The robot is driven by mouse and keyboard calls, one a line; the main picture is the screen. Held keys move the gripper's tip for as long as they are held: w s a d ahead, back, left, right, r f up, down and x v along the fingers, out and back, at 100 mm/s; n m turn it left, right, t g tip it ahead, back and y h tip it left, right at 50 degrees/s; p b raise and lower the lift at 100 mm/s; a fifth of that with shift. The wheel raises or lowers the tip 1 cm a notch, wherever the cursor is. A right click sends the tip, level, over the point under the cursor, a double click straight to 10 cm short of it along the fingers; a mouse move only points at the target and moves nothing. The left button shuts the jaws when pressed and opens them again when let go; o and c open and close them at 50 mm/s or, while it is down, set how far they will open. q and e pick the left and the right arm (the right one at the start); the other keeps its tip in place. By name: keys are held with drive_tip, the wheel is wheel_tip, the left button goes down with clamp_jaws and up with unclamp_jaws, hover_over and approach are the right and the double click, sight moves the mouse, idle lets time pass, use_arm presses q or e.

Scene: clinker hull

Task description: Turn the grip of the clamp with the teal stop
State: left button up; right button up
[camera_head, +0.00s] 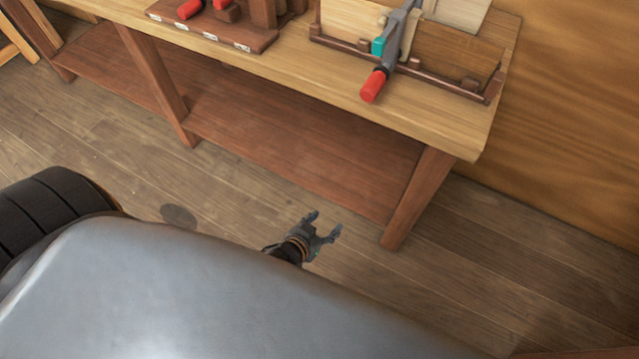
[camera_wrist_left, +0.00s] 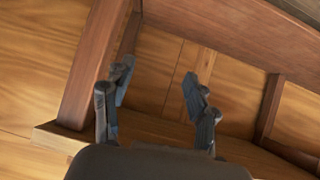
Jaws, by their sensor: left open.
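The clamp (camera_head: 398,25) with the teal stop (camera_head: 378,46) sits near the right end of the workbench, across wooden boards. Its red grip (camera_head: 373,86) points toward me and hangs out over the bench top near the front edge. My left gripper (camera_head: 326,224) is low in front of the bench, well below and apart from the clamp. It is open and empty. The left wrist view shows its two spread fingers (camera_wrist_left: 155,100) with only wood between and behind them. The clamp does not show in the wrist view. My right gripper is not in view.
The workbench (camera_head: 280,72) has a lower shelf (camera_head: 290,145) and a right front leg (camera_head: 418,197). A rack (camera_head: 210,28) with other red grips stands at its left. A low-rimmed wooden tray (camera_head: 490,92) holds the boards under the clamp. Floor before the bench is clear.

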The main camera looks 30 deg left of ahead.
use_arm(q)
drive_tip(key=shift+s+a+f, duration=0.1)
drive_tip(key=shift+s+f, duration=0.55)
drive_tip(key=shift+f, duration=0.3)
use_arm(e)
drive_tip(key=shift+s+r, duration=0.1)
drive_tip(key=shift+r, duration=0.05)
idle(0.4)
